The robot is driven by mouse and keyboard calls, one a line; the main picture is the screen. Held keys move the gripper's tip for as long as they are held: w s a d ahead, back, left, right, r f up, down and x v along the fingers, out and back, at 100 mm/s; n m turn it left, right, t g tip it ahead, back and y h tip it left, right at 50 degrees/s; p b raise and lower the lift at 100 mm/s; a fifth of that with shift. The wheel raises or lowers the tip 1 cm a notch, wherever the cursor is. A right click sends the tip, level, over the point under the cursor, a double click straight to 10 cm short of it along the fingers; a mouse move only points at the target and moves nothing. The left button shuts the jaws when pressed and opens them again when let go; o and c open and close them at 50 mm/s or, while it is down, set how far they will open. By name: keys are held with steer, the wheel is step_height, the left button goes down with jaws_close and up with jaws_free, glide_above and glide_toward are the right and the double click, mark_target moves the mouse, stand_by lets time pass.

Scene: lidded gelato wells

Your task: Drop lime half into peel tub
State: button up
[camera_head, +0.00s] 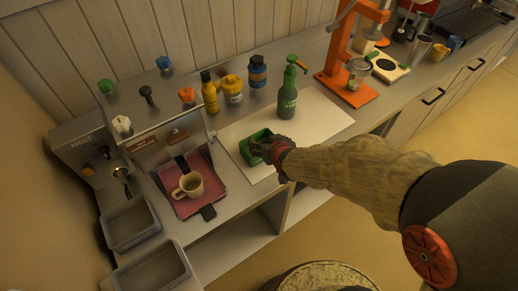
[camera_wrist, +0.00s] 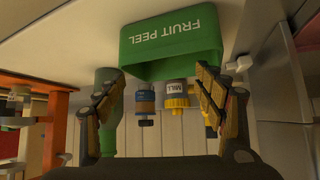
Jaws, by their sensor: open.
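The green peel tub (camera_head: 246,153) stands on the white board (camera_head: 232,136) in the head view. In the wrist view, which is upside down, the tub (camera_wrist: 172,45) shows its "FRUIT PEEL" label. I cannot make out the lime half in either view; most of the tub's inside is hidden.
An orange press (camera_head: 343,68) stands right. The board's right part is clear.

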steer(key=v, duration=1.1)
steer(key=shift+s+r, duration=0.2)
steer(key=s+f+g, duration=0.2)
steer(key=s+g, duration=0.3)
steer(key=s, duration=0.5)
steer(key=s+d+r+m+h, duration=0.1)
steer(key=s+d+r, duration=0.2)
steer(key=d+r, duration=0.3)
steer(key=s+d+r+m+t+h, duration=0.1)
steer(key=s+d+r+m, duration=0.1)
steer(key=d+r, duration=0.5)
steer(key=shift+s+d+r+h, duration=0.3)
steer(key=shift+s+r, duration=0.45)
steer(key=shift+s, duration=0.1)
